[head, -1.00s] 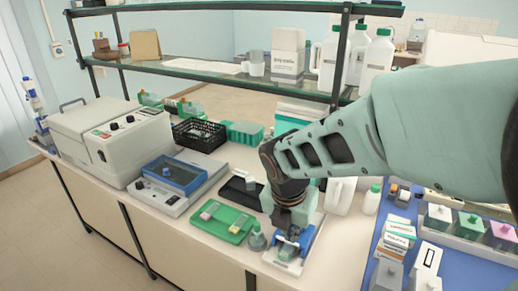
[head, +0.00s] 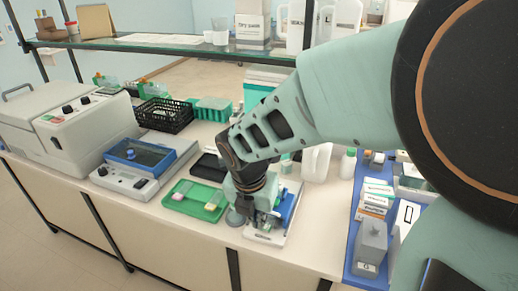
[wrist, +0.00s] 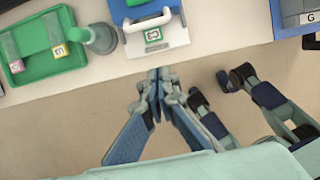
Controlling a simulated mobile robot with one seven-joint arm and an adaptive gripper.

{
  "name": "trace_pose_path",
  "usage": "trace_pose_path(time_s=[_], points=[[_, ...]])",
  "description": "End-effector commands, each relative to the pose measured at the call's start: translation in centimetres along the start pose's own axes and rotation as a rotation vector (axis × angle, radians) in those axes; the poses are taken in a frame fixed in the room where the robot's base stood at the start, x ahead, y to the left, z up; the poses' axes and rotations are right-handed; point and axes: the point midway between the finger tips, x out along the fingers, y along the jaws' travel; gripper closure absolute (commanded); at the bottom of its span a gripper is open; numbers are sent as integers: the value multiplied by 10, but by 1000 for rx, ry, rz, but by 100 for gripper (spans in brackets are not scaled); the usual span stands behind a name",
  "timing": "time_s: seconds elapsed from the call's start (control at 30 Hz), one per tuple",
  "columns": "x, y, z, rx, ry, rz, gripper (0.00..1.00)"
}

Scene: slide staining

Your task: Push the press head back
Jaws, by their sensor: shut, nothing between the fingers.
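The press (head: 284,207) stands near the front edge of the bench, with a blue upper part and a pale base. In the wrist view it shows at the top, with a white handle-like frame (wrist: 178,20), blue parts and a small green-bordered square (wrist: 153,35). My gripper (wrist: 158,72) is shut and empty, with its tips at the near side of the press, beyond the bench edge in that view. In the head view my gripper (head: 262,220) partly hides the press.
A green tray (head: 180,203) with small coloured blocks lies left of the press. A blue mat (head: 357,240) with boxes lies to the right. A shelf (head: 150,45) spans the back.

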Motion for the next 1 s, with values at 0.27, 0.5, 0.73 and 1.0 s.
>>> trace_pose_path(time_s=[0.27, 0.5, 0.73, 1.0], points=[[40, 0, -1, 1, 0, 0, 100], [39, 0, 30, 2, 0, 0, 100], [40, 0, 40, 1, 0, 0, 100], [40, 0, 40, 1, 0, 0, 100]])
